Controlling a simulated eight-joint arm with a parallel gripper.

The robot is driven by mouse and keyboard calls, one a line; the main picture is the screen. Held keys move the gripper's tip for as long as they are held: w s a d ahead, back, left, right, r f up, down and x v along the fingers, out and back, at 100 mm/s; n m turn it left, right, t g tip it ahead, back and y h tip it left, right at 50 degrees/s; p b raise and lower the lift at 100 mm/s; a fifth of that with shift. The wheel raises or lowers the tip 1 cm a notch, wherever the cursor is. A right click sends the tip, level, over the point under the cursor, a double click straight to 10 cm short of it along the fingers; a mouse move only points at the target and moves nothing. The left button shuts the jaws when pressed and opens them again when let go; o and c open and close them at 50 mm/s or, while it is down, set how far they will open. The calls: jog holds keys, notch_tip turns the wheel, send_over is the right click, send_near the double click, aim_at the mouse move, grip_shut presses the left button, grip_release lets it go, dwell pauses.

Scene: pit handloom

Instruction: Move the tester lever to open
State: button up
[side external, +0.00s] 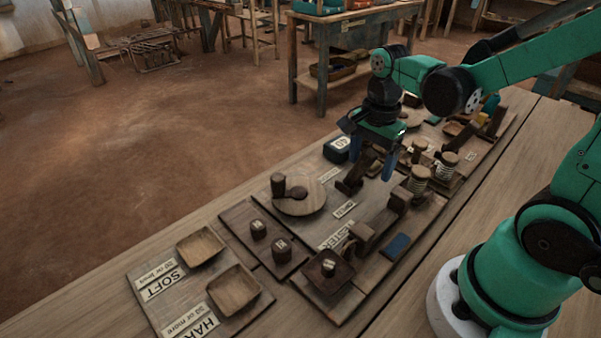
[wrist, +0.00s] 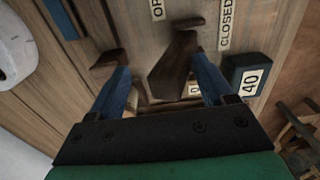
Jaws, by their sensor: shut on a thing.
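The tester lever (wrist: 170,68) is a dark wooden piece between my gripper's two blue fingers in the wrist view. My gripper (side external: 374,170) points down over the tester board, shut on the lever with the fingers well apart. In the side view the lever's dark wood (side external: 349,184) shows just left of the fingers. The CLOSED label (wrist: 226,24) and a partly cut-off label starting "OP" (wrist: 157,9) lie past the lever in the wrist view. The fingers partly hide the lever's contact points.
A dark box marked 40 (wrist: 246,78) stands close to the right finger. Wound spools (side external: 419,179) stand right of my gripper. A round wooden disc with a knob (side external: 300,199) lies to the left. Two shallow trays (side external: 233,290) sit at the front left.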

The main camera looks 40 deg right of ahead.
jog(key=shift+w, duration=0.1)
jog(key=shift+o, duration=0.8)
jog(key=shift+r, duration=0.1)
jog(key=shift+w+r, duration=0.1)
jog(key=shift+r, duration=3.05)
jog(key=shift+a+n+t, duration=0.4)
jog(key=shift+a+n, duration=0.05)
jog(key=shift+n, duration=0.65)
jog(key=a+n+t, duration=0.1)
jog(key=n+t, duration=0.1)
jog(key=n, duration=0.3)
jog(key=a+n+t, duration=0.2)
jog(key=n, duration=0.3)
jog(key=a+n+t, duration=0.2)
jog(key=n, duration=0.3)
jog(key=shift+w+f+n, duration=0.1)
jog(key=shift+w+n, duration=0.1)
jog(key=shift+n, duration=0.2)
